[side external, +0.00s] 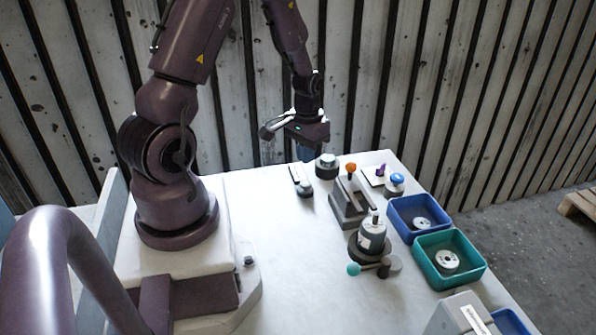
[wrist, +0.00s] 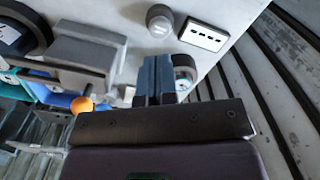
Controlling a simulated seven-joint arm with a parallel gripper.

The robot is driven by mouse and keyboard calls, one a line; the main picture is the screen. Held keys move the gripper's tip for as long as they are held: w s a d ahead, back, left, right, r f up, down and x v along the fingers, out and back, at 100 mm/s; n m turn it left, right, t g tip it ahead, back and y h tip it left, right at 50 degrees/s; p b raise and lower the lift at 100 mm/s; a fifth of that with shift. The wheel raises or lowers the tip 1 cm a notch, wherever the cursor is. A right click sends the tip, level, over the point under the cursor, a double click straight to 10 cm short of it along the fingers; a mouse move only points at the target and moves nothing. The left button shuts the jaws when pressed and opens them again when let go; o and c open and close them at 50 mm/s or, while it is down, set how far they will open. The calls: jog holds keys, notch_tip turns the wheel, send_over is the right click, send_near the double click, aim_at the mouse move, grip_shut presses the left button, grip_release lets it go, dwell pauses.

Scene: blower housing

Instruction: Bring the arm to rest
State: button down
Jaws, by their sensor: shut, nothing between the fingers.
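My gripper (side external: 304,154) hangs above the back edge of the white table, pointing down, near a dark and white round part (side external: 326,165). In the wrist view its two blue fingers (wrist: 155,80) are together with nothing visible between them. They partly cover a round part (wrist: 184,74) behind them. The arm is raised and bent, clear of the parts on the table as far as I can tell.
A grey fixture (side external: 348,205) with an orange ball knob (side external: 350,167) stands mid-table. A cylindrical housing (side external: 372,236) stands in front of it. A blue bin (side external: 394,222) and a green bin (side external: 427,278) hold metal discs. The table's left front is clear. A slatted wall (side external: 400,90) rises behind.

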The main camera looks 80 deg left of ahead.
dwell(0.3)
jog(key=shift+s+d, duration=0.25)
jog(key=shift+s, duration=0.05)
jog(key=s+d+r+m+t, duration=0.2)
jog(key=s+d+r+m, duration=0.1)
jog(key=d+r, duration=0.7)
jog(key=s+d+r+m+t, duration=0.3)
jog(key=d+r, duration=0.7)
jog(key=r, duration=0.5)
jog(key=shift+s+d+t, duration=0.15)
jog(key=shift+d+t, duration=0.1)
jog(key=shift+t, duration=0.05)
